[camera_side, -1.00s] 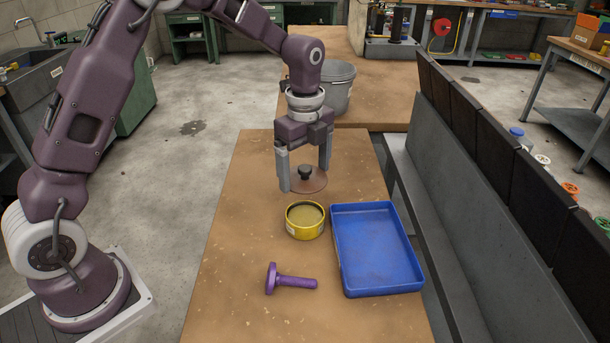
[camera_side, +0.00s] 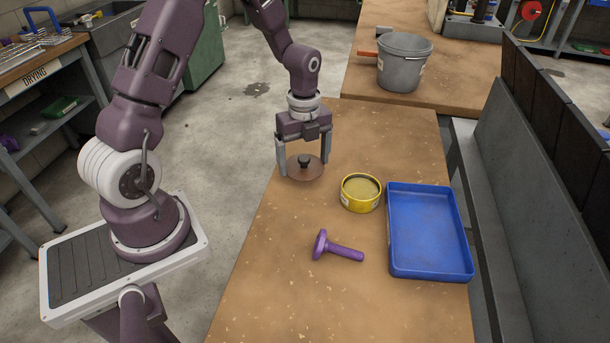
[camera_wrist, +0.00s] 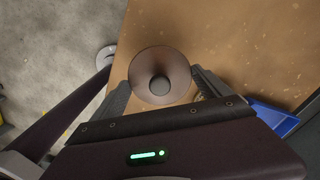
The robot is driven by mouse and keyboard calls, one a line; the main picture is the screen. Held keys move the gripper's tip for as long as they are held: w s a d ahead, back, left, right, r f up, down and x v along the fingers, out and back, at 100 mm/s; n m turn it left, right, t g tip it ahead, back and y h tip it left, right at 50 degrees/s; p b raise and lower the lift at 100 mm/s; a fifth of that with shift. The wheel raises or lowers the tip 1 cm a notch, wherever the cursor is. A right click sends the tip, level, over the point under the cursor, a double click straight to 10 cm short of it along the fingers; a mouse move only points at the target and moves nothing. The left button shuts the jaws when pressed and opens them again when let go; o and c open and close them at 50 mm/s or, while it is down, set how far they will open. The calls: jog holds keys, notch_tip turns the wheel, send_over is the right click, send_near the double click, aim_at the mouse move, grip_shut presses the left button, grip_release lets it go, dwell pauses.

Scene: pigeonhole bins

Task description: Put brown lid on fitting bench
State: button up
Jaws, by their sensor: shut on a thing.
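The brown lid (camera_side: 316,172) is a thin round disc with a black knob, and it also shows in the wrist view (camera_wrist: 151,61). My gripper (camera_side: 304,167) is shut on the lid, with one finger at each side of its rim; the wrist view shows the fingers (camera_wrist: 161,82) flanking it. The lid is about level, over the left part of the wooden-topped bench (camera_side: 290,270). I cannot tell how high it is above the top. No bench in view has a readable "fitting" label. A bench at the far left (camera_side: 36,75) is labelled "DRYING".
A yellow round tin (camera_side: 360,204), a purple T-shaped tool (camera_side: 343,251) and a blue tray (camera_side: 430,272) sit on the wooden top. A grey bucket (camera_side: 405,68) stands on another wooden top behind. A grey and black barrier (camera_side: 525,220) runs along the right.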

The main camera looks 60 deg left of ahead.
aim_at(304, 166)
notch_tip(304, 166, down, 4)
jog(key=shift+f, duration=0.25)
jog(key=shift+f, duration=0.1)
jog(key=o, duration=1.1)
jog(key=shift+o, duration=0.2)
notch_tip(304, 166, up, 13)
jog(key=shift+d+f, duration=0.1)
jog(key=shift+f, duration=0.1)
jog(key=s+d+r+n+t+y, duration=0.1)
jog(key=s+d+r+n+t, duration=0.1)
jog(key=s+d+r+n, duration=0.4)
jog(key=s+d+r+n+t, duration=0.1)
jog(key=s+d+r+n, duration=0.1)
jog(key=s+r+n, duration=0.45)
jog(key=s+d+r+n+t+h, duration=0.1)
jog(key=s+d+r+n+t, duration=0.1)
jog(key=s+n, duration=0.5)
jog(key=shift+s+d+r+t, duration=0.35)
jog(key=shift+d+r, duration=0.25)
jog(key=shift+d, duration=0.55)
